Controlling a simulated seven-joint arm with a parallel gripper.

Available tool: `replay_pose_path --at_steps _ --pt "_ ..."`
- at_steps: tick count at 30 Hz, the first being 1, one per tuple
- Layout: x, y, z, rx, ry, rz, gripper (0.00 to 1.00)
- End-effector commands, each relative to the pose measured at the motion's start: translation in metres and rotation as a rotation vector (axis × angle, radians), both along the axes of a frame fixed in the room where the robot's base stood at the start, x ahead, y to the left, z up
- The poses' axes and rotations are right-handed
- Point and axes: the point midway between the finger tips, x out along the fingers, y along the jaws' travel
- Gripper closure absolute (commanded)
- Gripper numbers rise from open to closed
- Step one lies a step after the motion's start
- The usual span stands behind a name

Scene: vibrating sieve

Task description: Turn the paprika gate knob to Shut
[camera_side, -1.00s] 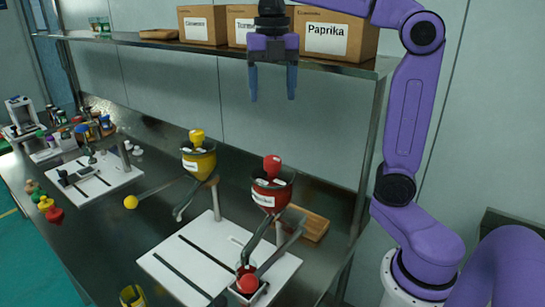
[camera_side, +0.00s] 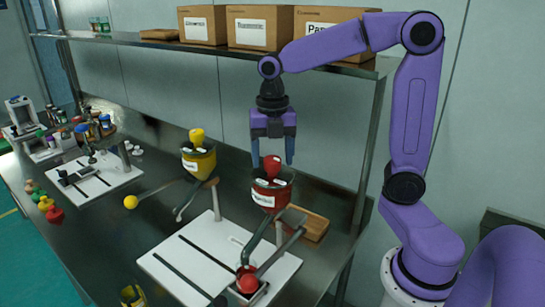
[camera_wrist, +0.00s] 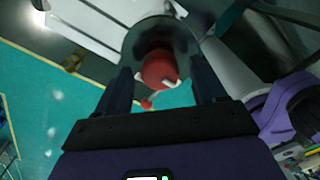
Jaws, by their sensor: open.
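The red paprika knob (camera_side: 272,166) stands upright on top of the red-banded paprika hopper (camera_side: 271,189), which carries a white label. My gripper (camera_side: 272,164) points straight down with its two fingers open, one on each side of the knob's top in the side view. In the wrist view, the red knob (camera_wrist: 159,68) lies between the two open fingers (camera_wrist: 162,85), over the dark round mouth of the hopper. I cannot tell whether either finger touches the knob. The writing that marks the knob's positions is too small to read.
A yellow hopper (camera_side: 198,160) with a yellow knob stands to the left. A shelf (camera_side: 140,40) with cardboard boxes runs above and behind.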

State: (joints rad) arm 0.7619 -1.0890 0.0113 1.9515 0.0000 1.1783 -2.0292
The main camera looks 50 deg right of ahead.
Motion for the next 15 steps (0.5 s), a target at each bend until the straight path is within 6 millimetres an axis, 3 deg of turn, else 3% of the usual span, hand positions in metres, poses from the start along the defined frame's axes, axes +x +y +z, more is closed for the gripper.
replay_pose_path --at_steps 12,15 --pt "-0.0003 0.0000 -0.0076 -0.001 0.001 0.000 0.31" --pt "-0.0003 0.0000 -0.0074 0.000 0.000 0.000 0.63"
